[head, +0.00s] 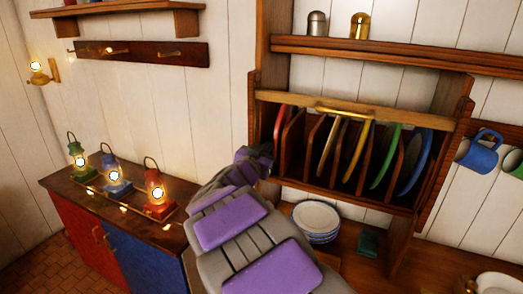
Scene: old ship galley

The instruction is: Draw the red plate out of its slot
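A wooden plate rack (455,112) on the wall holds several upright plates between wooden dividers. The red plate (279,122) shows as a thin edge in the leftmost slot. Its lower part is not clear to see. My gripper (264,160), at the end of my purple and grey arm, is just below and left of that slot, close to the rack's left side. It is seen from behind and small, so I cannot tell whether its fingers are open or touch anything.
A brass rail (344,113) crosses the rack's front. Stacked white plates (316,220) sit below. Lanterns (157,192) stand on the left cabinet; mugs (479,150) hang right.

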